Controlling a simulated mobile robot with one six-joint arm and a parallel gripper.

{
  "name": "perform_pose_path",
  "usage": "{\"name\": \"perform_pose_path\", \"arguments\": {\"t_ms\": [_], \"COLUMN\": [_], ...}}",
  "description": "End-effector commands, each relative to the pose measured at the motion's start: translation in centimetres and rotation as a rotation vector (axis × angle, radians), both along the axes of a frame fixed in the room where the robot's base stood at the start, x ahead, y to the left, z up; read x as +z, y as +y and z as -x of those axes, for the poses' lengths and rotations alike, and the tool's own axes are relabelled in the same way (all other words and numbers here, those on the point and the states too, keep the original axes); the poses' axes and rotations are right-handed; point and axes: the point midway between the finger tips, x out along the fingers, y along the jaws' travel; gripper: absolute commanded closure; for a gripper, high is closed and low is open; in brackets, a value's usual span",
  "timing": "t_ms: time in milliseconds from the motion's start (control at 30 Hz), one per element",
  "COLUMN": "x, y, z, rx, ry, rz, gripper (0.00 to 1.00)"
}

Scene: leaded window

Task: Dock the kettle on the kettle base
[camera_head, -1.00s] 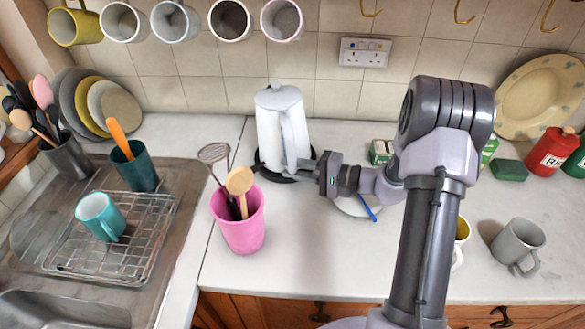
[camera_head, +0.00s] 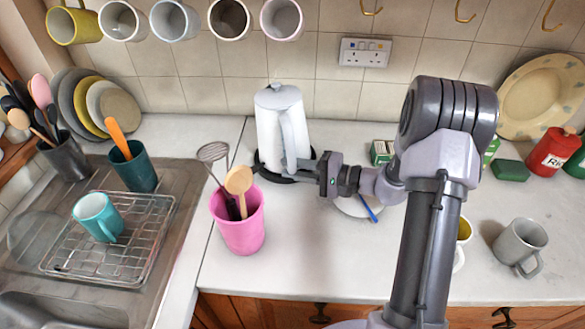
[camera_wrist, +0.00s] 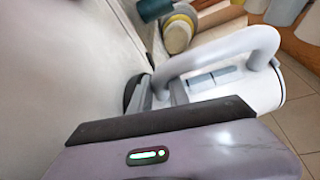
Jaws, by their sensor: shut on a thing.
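The white kettle (camera_head: 268,130) stands upright over the round black kettle base (camera_head: 262,168) by the tiled wall. The base's dark rim shows around the kettle's foot; I cannot tell whether the kettle is fully seated or slightly above. Its handle faces right and toward me. My gripper (camera_head: 306,165) reaches in from the right and is shut on the lower part of the handle. In the wrist view the kettle (camera_wrist: 264,92) lies sideways with its handle arching toward the gripper fingers (camera_wrist: 167,92). A dark round edge, likely the base (camera_wrist: 131,92), shows beside the fingers.
A pink pot (camera_head: 240,228) with utensils stands in front of the kettle. A white dish with a blue item (camera_head: 372,208) lies under my wrist. A green box (camera_head: 381,151) is behind my arm. Mugs (camera_head: 283,18) hang above. Counter between pot and arm is clear.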

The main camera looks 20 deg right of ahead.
Motion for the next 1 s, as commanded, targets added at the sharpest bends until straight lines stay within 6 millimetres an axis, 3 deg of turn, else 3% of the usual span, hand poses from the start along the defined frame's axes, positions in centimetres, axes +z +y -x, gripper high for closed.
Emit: {"name": "perform_pose_path", "arguments": {"t_ms": [767,800,1000], "x": [-1.1,-1.0,-1.1], "y": [0.0,0.0,0.0], "z": [-0.1,-0.1,0.0], "rx": [-0.001,-0.001,-0.001], "ry": [-0.004,-0.004,-0.002], "rz": [0.001,0.001,0.001], "gripper": [1.0,0.73,0.7]}}
